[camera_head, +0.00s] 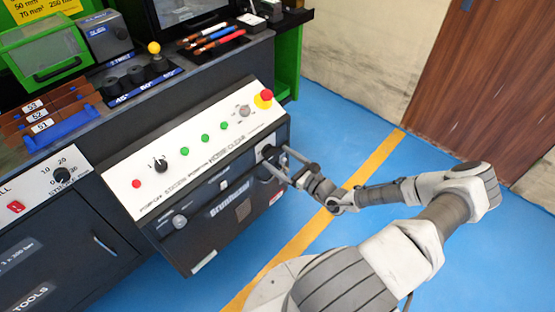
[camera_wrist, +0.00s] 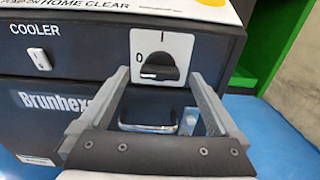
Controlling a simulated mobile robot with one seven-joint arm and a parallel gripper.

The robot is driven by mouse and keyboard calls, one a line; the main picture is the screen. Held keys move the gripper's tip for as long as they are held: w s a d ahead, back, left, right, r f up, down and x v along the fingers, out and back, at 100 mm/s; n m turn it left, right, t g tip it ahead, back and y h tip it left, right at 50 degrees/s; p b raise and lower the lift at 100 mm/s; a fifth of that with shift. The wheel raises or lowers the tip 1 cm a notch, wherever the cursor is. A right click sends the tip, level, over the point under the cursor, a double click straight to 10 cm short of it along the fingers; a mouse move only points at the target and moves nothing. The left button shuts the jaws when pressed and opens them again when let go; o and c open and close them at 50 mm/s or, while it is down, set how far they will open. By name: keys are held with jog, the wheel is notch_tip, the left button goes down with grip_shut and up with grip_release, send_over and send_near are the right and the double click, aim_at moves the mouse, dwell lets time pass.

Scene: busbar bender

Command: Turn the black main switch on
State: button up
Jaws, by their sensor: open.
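The black main switch (camera_wrist: 158,68) is a rotary knob on a white square plate (camera_wrist: 178,46) on the dark machine front in the wrist view. A "0" is printed left of the knob and an "I" mark above it. Its handle appears to lie level, in line with the "0". My gripper (camera_wrist: 160,78) is open, with one finger on each side of the switch; I cannot tell if either touches it. In the head view my gripper (camera_head: 276,161) is at the right end of the machine front, where the switch is mostly hidden.
Above the switch a sloped white panel (camera_head: 205,160) carries green buttons, a small black knob (camera_head: 160,164) and a red emergency stop (camera_head: 267,95) on yellow. A metal latch or handle (camera_wrist: 150,118) sits below the switch. Blue floor (camera_head: 345,110) lies free to the right.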

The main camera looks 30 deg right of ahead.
jog(key=shift+w+a, duration=0.2)
jog(key=shift+w, duration=0.4)
jog(key=c, duration=1.4)
